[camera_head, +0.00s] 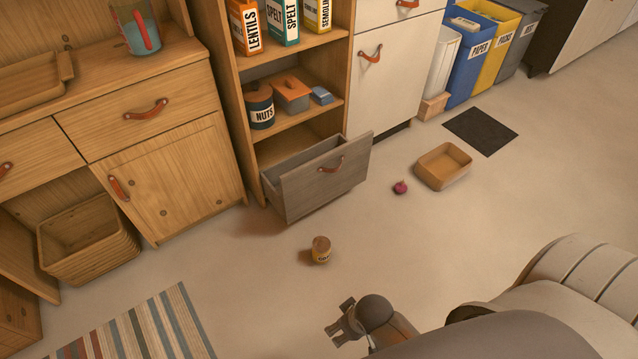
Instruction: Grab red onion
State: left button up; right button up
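The red onion (400,187) is small, round and purple-red. It lies on the bare floor in the camera_head view, just left of a small wooden box. One gripper (334,322) shows low in the view, on an arm coming in from the lower right, which I take as my right. It is dark, with its fingers pointing left and apart, and nothing is between them. It is well below and left of the onion. My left gripper is not in view.
The open wooden box (443,182) stands on the floor right of the onion. A small jar (321,250) stands between gripper and cabinets. A grey drawer (322,184) is pulled out left of the onion.

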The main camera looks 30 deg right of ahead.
aim_at(401, 187)
jog(key=z, duration=1.55)
